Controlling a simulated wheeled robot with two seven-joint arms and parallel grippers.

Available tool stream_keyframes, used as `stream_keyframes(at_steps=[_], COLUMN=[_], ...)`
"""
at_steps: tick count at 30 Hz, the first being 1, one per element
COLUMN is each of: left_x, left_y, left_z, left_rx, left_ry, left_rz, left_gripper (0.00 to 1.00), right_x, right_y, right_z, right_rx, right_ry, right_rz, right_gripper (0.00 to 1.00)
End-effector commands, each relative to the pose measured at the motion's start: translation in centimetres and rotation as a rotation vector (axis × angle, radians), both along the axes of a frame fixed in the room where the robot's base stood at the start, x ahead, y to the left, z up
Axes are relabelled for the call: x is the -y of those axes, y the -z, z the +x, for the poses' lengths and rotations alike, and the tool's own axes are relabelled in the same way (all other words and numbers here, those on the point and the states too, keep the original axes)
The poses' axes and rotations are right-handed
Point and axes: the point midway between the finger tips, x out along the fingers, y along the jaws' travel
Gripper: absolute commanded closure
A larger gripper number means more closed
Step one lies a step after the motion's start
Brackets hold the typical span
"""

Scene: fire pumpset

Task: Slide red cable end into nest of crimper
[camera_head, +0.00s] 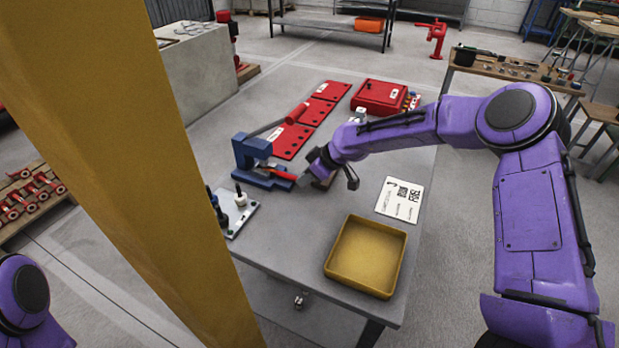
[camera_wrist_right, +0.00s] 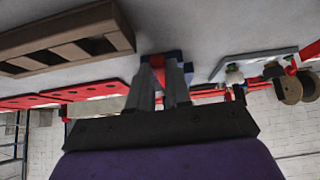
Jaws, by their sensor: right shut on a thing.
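The blue crimper (camera_head: 250,150) stands on the grey table at its left side, with its base reaching to the right. My right gripper (camera_head: 303,178) is at the right of the crimper and is shut on the red cable end (camera_head: 284,175). The red cable end points left toward the crimper's lower part. Whether it is inside the nest or only in front of it, I cannot tell. In the right wrist view the fingers (camera_wrist_right: 160,88) hold the red piece (camera_wrist_right: 157,62), with blue of the crimper (camera_wrist_right: 176,55) just behind it. My left gripper is out of view.
Red plates (camera_head: 292,141) and a red box (camera_head: 379,97) lie behind. A yellow tray (camera_head: 330,268) and a white printed sheet (camera_head: 399,200) are at the front right. A small plate with fittings (camera_head: 238,222) is at front left. A yellow column (camera_head: 120,150) blocks the left.

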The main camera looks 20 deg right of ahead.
Motion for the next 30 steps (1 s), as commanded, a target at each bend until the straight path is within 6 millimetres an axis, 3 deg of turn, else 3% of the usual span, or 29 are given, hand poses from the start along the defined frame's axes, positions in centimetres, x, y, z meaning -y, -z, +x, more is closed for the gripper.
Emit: stream_keyframes(at_steps=[12,13,15,25,30], left_x=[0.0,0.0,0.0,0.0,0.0], left_y=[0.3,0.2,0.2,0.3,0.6], left_z=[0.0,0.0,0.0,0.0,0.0], left_rx=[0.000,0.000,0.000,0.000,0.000], left_ry=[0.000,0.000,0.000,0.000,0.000], left_rz=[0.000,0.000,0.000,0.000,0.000], left_gripper=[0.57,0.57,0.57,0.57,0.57], right_x=[-0.9,-0.9,-0.8,-0.7,0.6], right_y=[0.1,0.0,0.0,-0.3,-2.8], right_z=[0.9,0.9,0.9,0.8,-0.6], right_rx=[0.000,0.000,0.000,0.001,0.005], right_ry=[0.000,0.000,0.000,0.001,0.000], right_rz=[0.000,0.000,0.000,0.000,0.002], right_gripper=[1.00,0.75,0.52,0.52,0.52])
